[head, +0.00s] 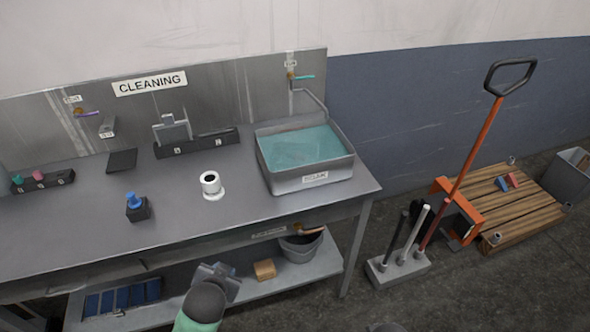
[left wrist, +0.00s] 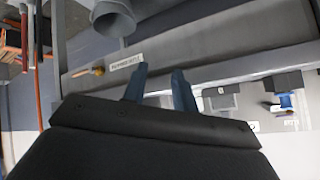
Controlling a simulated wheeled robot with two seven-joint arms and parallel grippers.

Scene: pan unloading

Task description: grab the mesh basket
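I cannot make out a mesh basket for certain in either view. A grey metal basin (head: 310,180) labelled SOAK stands at the right end of the steel bench and holds teal liquid. A thin grey bent bar (head: 312,98) rises at its back; I cannot tell whether it belongs to a basket. My left gripper (head: 217,272) is low in front of the bench, by the lower shelf. In the left wrist view its two fingers (left wrist: 158,82) are apart with nothing between them. My right gripper is not in view.
The bench (head: 90,225) carries a white cylinder (head: 210,184), a blue-topped black block (head: 137,207) and dark racks. A grey bucket (head: 300,246) and tan block (head: 265,269) sit on the lower shelf. Upright tools (head: 405,240) and a wooden pallet (head: 520,205) stand to the right.

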